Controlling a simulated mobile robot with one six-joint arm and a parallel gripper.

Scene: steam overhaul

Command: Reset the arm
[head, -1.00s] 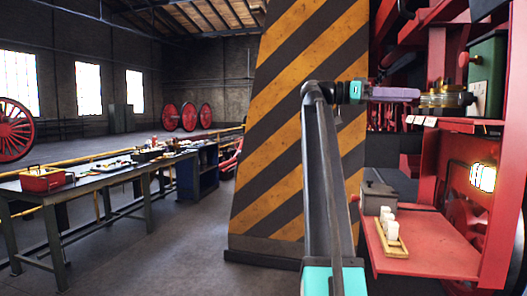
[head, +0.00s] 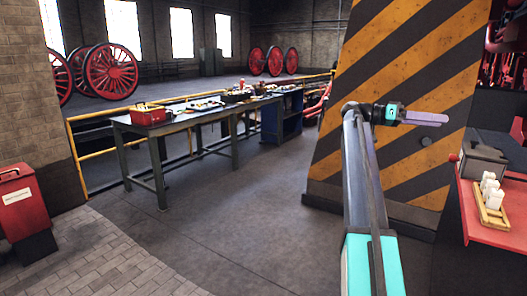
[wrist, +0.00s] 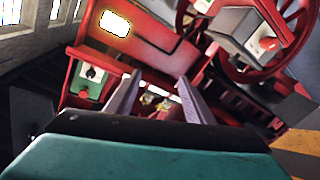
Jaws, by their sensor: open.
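My gripper (head: 428,118) is in front of the striped pillar in the head view, with its lilac fingers pointing right. In the wrist view my gripper (wrist: 158,95) shows two fingers spread apart with nothing held between them. Beyond the fingers are small brass-coloured parts (wrist: 150,99) on red machinery, apart from the fingertips.
The black and yellow striped pillar (head: 405,70) stands behind my arm. A red shelf (head: 500,240) at right bears a wooden tray (head: 492,222) with white pieces and a grey box (head: 483,162). A workbench (head: 155,130) with tools stands at left. Open floor (head: 250,220) lies between.

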